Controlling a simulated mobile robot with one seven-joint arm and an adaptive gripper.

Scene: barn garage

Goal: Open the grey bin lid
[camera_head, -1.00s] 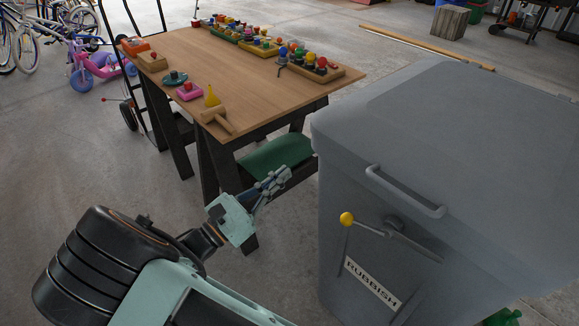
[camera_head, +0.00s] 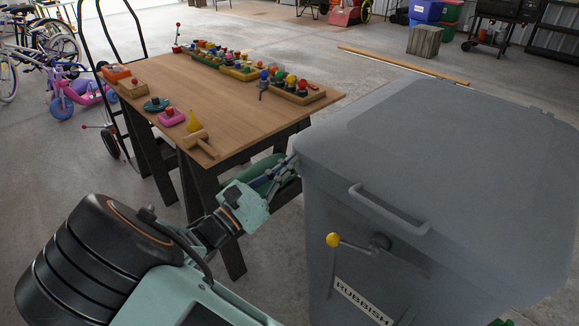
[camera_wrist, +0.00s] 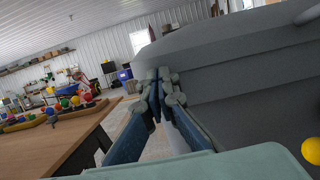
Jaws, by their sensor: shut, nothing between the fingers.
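The large grey bin (camera_head: 330,210) stands at the right in the head view, with a "RUBBISH" label on its front. Its lid (camera_head: 450,130) is shut and has a grey bar handle (camera_head: 390,208) on the front edge. Below the handle is a lever with a yellow knob (camera_head: 333,240); the knob also shows at the right edge of the wrist view (camera_wrist: 311,150). My gripper (camera_head: 291,160) is shut and empty, beside the bin's left front corner and near the lid's rim. In the wrist view its fingertips (camera_wrist: 163,82) are together in front of the grey bin; contact cannot be told.
A wooden table (camera_head: 240,110) with colourful toys stands left of the bin, close behind my gripper. A hand truck (camera_head: 110,90) and bicycles (camera_head: 30,50) are at the far left.

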